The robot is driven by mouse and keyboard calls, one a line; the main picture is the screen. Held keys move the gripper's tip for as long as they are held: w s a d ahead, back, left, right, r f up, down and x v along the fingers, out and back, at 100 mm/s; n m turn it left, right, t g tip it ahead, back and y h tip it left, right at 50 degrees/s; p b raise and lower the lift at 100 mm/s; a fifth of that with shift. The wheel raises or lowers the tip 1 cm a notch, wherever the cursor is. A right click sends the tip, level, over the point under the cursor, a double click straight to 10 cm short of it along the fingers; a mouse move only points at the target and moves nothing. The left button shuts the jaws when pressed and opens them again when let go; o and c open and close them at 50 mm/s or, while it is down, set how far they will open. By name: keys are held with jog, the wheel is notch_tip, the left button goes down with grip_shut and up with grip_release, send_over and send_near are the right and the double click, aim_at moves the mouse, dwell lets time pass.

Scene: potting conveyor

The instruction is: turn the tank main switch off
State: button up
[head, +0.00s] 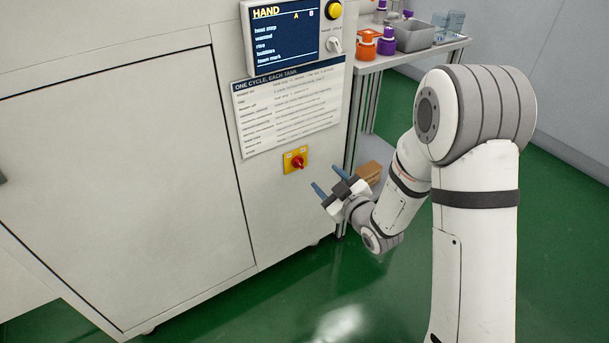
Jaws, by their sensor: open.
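The main switch (297,162) is a red rotary knob on a yellow plate, low on the front of the white cabinet (130,170). The angle of its knob is too small to tell clearly. My gripper (316,179) is open, with two blue fingers pointing left toward the cabinet. It is a little to the right of and below the switch in the picture, apart from it, with nothing between the fingers.
Above the switch are a paper notice (290,107), a display (292,35), a yellow button (333,10) and a grey selector knob (334,45). A side table (400,60) holds orange and purple containers and a grey bin. A cardboard box (370,172) sits behind my gripper. Green floor in front is clear.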

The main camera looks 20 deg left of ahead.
aim_at(302, 166)
jog(key=shift+n+y, duration=0.5)
jog(key=shift+y, duration=0.4)
jog(key=w+a, duration=0.1)
jog(key=a, duration=0.1)
jog(key=w+a+b, duration=0.1)
jog(key=a, duration=0.2)
jog(key=w+a+f+b, duration=0.1)
jog(key=a, duration=0.2)
jog(key=shift+w, duration=0.4)
jog(key=shift+c, duration=0.5)
jog(key=shift+d, duration=0.1)
jog(key=c, duration=0.9)
jog(key=shift+o, duration=0.2)
jog(key=shift+f+b, duration=0.1)
jog(key=shift+b, duration=0.35)
jog(key=shift+n+b, duration=0.3)
jog(key=shift+b, duration=0.15)
jog(key=o, duration=1)
jog(key=shift+c, duration=0.2)
